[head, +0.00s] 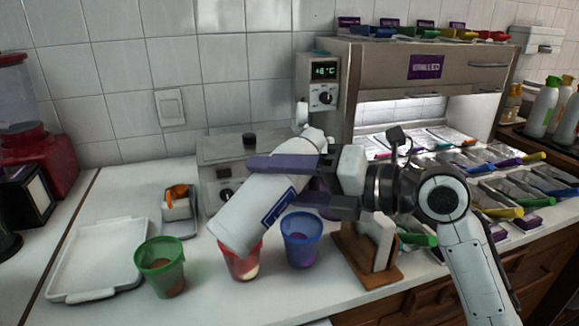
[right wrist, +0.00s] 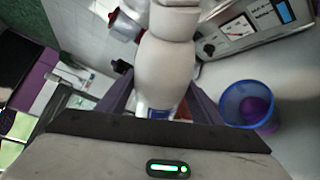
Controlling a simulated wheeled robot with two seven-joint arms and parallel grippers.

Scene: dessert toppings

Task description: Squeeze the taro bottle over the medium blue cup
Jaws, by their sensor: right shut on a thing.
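My right gripper (head: 285,182) is shut on a white bottle (head: 250,208) with a blue-framed label. The label is too small to read, so I cannot tell if it is taro. The bottle is strongly tilted, its narrow capped end at the upper right and its broad end at the lower left, in front of part of the red cup in the picture. The blue cup (head: 301,252) stands upright on the counter, just below the gripper, with purple stuff inside. The right wrist view also shows the bottle (right wrist: 165,75) and the blue cup (right wrist: 235,98). My left gripper is not in view.
A red cup (head: 241,267) and a green cup (head: 160,262) stand left of the blue cup. A white tray (head: 82,296) lies at the left. A wooden holder (head: 362,262) stands close right of the blue cup. A topping station (head: 400,75) fills the back right.

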